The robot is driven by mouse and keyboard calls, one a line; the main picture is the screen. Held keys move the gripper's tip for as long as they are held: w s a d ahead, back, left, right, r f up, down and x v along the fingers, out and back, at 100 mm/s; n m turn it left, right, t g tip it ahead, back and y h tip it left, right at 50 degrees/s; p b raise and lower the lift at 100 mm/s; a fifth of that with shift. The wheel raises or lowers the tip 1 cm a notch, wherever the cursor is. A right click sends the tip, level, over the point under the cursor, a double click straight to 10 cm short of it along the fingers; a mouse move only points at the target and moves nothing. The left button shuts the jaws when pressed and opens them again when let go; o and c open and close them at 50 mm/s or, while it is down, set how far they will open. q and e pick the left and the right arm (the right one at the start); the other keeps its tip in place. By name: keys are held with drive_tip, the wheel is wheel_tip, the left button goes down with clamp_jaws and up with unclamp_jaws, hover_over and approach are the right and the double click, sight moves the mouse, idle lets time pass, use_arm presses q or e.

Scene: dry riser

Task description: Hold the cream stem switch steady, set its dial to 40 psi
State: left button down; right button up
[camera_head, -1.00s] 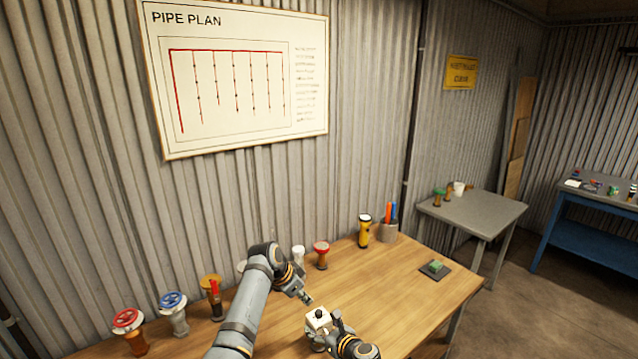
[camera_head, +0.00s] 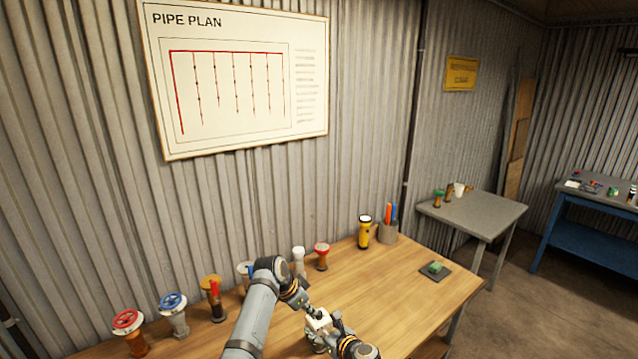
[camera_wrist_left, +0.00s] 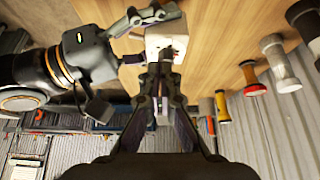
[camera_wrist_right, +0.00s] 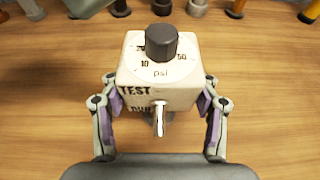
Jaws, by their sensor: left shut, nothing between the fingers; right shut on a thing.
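The cream stem switch (camera_head: 316,325) is a boxy block above the table in the head view. In the right wrist view the switch (camera_wrist_right: 135,72) has a black dial knob (camera_wrist_right: 161,43) on top, with 10, 50 and "psi" readable, and a metal lever at a face marked TEST. The dial setting is unclear. My right gripper (camera_wrist_right: 158,103) is shut on the block, a finger at either side. My left gripper (camera_head: 309,310) is shut and empty, close above the switch. In the left wrist view its fingertips (camera_wrist_left: 160,72) appear near the switch (camera_wrist_left: 165,28); contact is unclear.
Red (camera_head: 128,320), blue (camera_head: 172,300) and other valves line the table's wall side. A yellow flashlight (camera_head: 364,232) and a pen cup (camera_head: 388,232) stand farther right. A dark pad (camera_head: 436,271) holds a green item. The wooden tabletop (camera_head: 385,290) is clear between.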

use_arm(q)
drive_tip(key=shift+f, duration=1.65)
drive_tip(key=shift+w+d, duration=0.2)
drive_tip(key=shift+w, duration=0.1)
drive_tip(key=shift+w+a, duration=0.1)
drive_tip(key=shift+w, duration=0.05)
drive_tip(key=shift+w+a, duration=0.25)
drive_tip(key=shift+w, duration=0.2)
wheel_tip(320, 180, up, 6)
drive_tip(key=shift+s+a, duration=0.25)
drive_tip(key=shift+a, duration=0.15)
